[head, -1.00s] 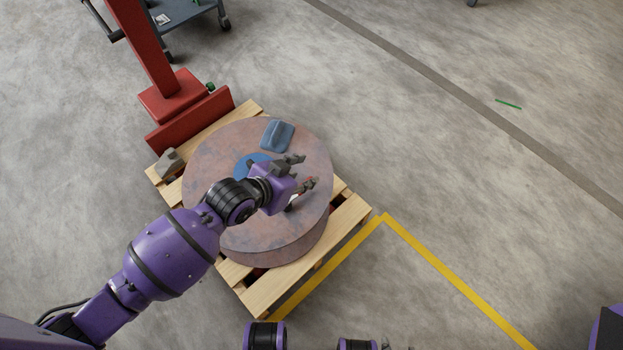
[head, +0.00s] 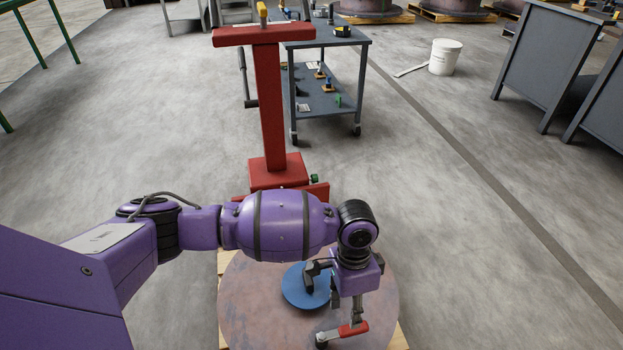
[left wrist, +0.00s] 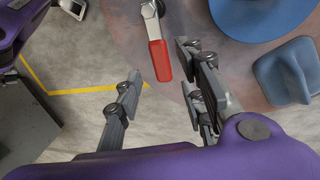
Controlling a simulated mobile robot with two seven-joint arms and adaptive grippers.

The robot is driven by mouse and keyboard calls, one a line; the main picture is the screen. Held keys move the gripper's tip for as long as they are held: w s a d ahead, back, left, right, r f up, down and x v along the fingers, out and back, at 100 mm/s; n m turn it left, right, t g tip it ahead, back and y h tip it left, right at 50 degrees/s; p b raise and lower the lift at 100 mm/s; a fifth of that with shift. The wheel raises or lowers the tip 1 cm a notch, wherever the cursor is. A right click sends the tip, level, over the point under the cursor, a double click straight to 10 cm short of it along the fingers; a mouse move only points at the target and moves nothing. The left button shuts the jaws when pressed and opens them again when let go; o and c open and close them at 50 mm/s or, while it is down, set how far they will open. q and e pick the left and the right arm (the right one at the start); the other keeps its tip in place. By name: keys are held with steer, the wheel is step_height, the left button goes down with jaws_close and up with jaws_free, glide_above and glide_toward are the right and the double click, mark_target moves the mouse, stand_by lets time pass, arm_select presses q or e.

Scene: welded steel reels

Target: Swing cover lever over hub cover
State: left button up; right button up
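The reel (head: 250,315) lies flat with a rusty, mottled top. The round blue hub cover (head: 300,290) is at its middle and shows at the top of the left wrist view (left wrist: 262,14). The cover lever, with a red grip (head: 352,329), is on the near side of the hub cover, apart from it. My left gripper (head: 333,308) is over the reel, open and empty. In the left wrist view the lever's red grip (left wrist: 160,60) appears between the spread fingers, beyond their tips; contact is not visible. My right gripper is not in view.
A blue block-like piece (left wrist: 284,73) sits on the reel beside the hub cover. A red post (head: 268,110) stands behind the pallet. A grey cart (head: 325,95) stands farther back. The floor to the right is open.

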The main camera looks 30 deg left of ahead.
mark_target(343, 332)
arm_select(q)
steer(key=f, duration=0.2)
steer(key=f+b, duration=0.1)
steer(key=f, duration=0.1)
steer(key=d+f+b, duration=0.1)
steer(key=f, duration=0.1)
steer(key=shift+s+d+f, duration=0.1)
steer(key=shift+s+f, duration=0.15)
steer(key=shift+s, duration=0.05)
jaws_close()
